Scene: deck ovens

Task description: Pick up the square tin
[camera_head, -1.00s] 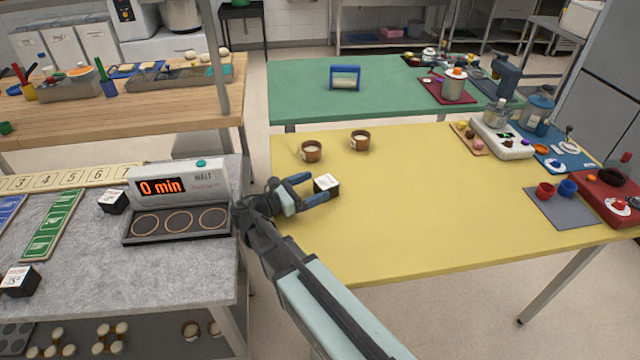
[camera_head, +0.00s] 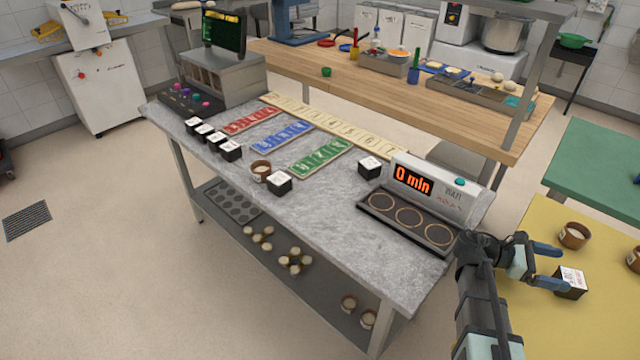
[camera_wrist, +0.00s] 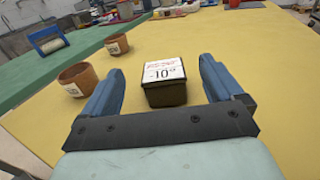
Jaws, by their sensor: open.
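The square tin (camera_head: 569,283) is black with a white labelled top and sits on the yellow table at the right of the head view. In the wrist view the tin (camera_wrist: 165,85) stands just ahead of and partly between my blue fingers, and its label appears to read "-10°". My gripper (camera_head: 550,267) is open, its fingers pointing at the tin from the left. In the wrist view the gripper (camera_wrist: 162,88) shows a finger on each side of the tin, with a visible gap at both sides.
Two round brown pots, one nearer (camera_wrist: 78,79) and one farther (camera_wrist: 116,44), stand left of the tin. The yellow table (camera_wrist: 240,50) is clear to the right. Several similar black tins, one by the display (camera_head: 370,167), stand on the grey counter (camera_head: 330,215).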

